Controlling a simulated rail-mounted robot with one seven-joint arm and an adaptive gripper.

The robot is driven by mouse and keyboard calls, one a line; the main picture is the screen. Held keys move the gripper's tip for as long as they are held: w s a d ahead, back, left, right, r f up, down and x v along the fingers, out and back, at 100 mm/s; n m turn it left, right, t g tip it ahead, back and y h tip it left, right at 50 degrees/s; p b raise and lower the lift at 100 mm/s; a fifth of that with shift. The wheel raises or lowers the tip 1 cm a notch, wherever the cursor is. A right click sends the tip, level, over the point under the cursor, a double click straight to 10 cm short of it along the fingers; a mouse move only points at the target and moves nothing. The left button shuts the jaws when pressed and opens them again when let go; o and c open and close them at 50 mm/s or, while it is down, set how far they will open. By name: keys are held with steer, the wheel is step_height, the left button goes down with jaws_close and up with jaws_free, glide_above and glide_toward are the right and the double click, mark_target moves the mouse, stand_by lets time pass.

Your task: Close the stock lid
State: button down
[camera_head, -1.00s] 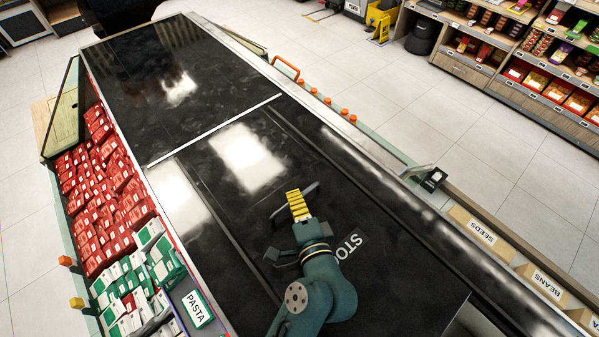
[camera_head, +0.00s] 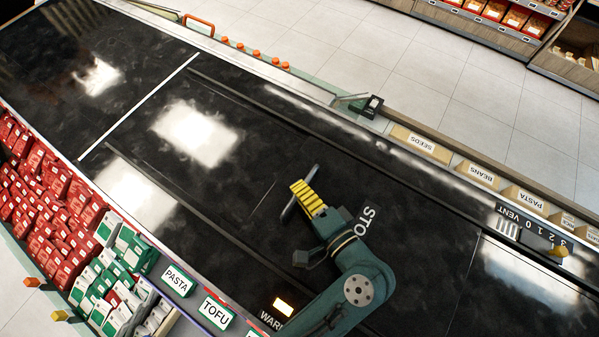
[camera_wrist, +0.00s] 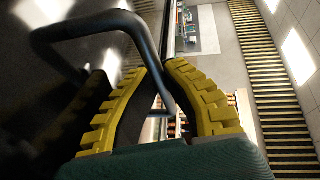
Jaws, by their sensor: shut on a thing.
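The stock lid (camera_head: 425,245) is a glossy black flat panel in the black counter top, lying level in the head view. Its white "STO" lettering (camera_head: 368,217) is partly covered by my arm. A dark bar handle (camera_head: 314,173) stands near the lid's left end; it also shows in the wrist view (camera_wrist: 95,27). My gripper (camera_head: 301,188), with yellow ribbed fingers, is shut on this handle. In the wrist view the bar passes between the fingers of my gripper (camera_wrist: 163,78). The fingers hide part of the bar.
A white strip (camera_head: 137,107) crosses the counter on the left. Dark rails (camera_head: 225,225) run along it. Red and green packs (camera_head: 50,180) fill bins at lower left. Labelled bins (camera_head: 420,143) and a vent panel (camera_head: 520,225) line the far edge. The counter left of the handle is clear.

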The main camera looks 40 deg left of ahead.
steer(key=shift+w+d+f, duration=0.1)
steer(key=c, duration=1.4)
jaws_free()
steer(key=shift+d, duration=0.15)
steer(key=v, duration=1.2)
